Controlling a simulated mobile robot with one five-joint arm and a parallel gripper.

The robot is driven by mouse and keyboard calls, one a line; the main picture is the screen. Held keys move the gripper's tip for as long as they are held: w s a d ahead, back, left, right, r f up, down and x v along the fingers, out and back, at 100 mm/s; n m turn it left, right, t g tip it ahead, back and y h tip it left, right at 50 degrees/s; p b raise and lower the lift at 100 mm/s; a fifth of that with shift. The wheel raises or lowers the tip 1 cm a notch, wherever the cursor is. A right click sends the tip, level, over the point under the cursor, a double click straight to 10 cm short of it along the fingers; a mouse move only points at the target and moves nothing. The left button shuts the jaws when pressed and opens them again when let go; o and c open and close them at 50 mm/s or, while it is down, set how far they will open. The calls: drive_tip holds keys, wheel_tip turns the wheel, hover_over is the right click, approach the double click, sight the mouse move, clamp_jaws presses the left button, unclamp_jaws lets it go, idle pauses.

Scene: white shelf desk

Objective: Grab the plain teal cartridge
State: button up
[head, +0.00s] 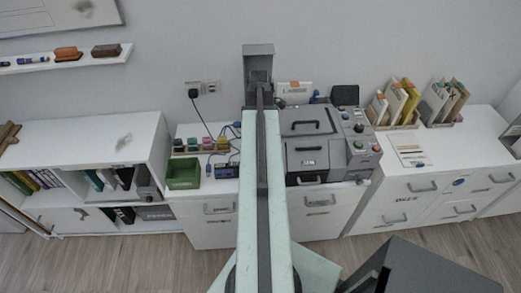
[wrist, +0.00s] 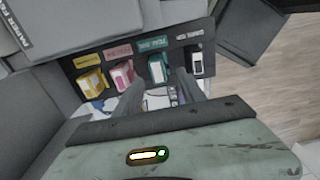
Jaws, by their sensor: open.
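In the wrist view, the teal cartridge (wrist: 157,69) has a pale front and stands in a dark rack below a teal label. My gripper (wrist: 160,80) is open, with its two dark fingers pointing toward this cartridge, one tip to each side of it in the picture. I cannot tell whether the tips reach around it or stop short. A yellow cartridge (wrist: 92,82) and a pink cartridge (wrist: 122,75) stand to its left, and a black-and-white one (wrist: 197,64) to its right. In the head view, my arm hides the gripper's fingers.
In the head view, small coloured cartridges (head: 207,144) stand in a row on the desk behind a green bin (head: 183,174). A blue device (head: 226,171) with cables sits beside the bin. A grey machine (head: 313,145) stands right of my arm.

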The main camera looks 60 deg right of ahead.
drive_tip(key=f+b, duration=0.5)
drive_tip(key=shift+d+f, duration=0.2)
drive_tip(key=shift+r, duration=0.2)
clamp_jaws()
wheel_tip(320, 180, up, 10)
drive_tip(key=p, duration=1)
